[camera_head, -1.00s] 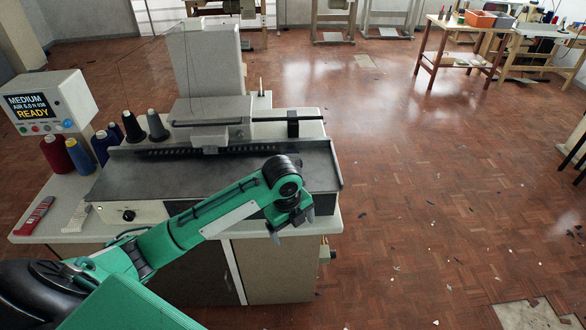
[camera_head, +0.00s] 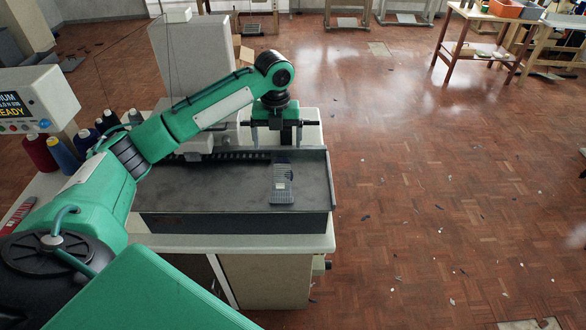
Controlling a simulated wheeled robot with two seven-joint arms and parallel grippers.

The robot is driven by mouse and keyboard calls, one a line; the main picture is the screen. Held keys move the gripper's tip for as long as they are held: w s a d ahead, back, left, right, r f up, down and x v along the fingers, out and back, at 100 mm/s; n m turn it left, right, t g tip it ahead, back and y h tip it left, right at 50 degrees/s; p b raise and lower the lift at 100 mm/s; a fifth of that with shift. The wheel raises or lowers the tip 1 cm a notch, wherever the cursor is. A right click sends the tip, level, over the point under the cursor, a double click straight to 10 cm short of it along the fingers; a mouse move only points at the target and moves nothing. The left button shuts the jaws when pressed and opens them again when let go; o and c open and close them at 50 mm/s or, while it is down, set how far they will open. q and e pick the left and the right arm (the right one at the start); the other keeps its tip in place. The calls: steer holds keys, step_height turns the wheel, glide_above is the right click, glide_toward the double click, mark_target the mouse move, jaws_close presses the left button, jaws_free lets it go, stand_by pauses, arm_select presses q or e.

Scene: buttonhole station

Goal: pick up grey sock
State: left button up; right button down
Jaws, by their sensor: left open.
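The grey sock (camera_head: 282,186), as the flat grey patterned piece appears to be, lies on the dark metal tray (camera_head: 225,190) of the buttonhole machine, near the tray's right end. My left gripper (camera_head: 276,143) points down with its two fingers spread and nothing between them. In the picture it is just beyond the sock's far end and apart from it; its exact height is hard to tell. My right gripper is not in view.
Thread cones (camera_head: 62,157) and a display box (camera_head: 35,100) stand at the left. A red item (camera_head: 18,215) lies at the left edge. The machine's pale tall housing (camera_head: 192,55) rises behind my arm. The tray around the sock is bare. Open floor lies to the right.

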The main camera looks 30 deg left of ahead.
arm_select(q)
steer(key=p, duration=0.2)
glide_above(282, 180)
steer(key=f, duration=0.7)
steer(key=shift+s+a, duration=0.1)
steer(key=shift+a, duration=0.3)
steer(key=shift+f, duration=0.45)
steer(key=shift+d+f, duration=0.15)
steer(key=shift+f, duration=0.4)
steer(key=f, duration=0.1)
steer(key=f+p, duration=0.2)
steer(key=shift+d+f, duration=0.25)
steer(key=shift+f, duration=0.4)
steer(key=c, duration=1.1)
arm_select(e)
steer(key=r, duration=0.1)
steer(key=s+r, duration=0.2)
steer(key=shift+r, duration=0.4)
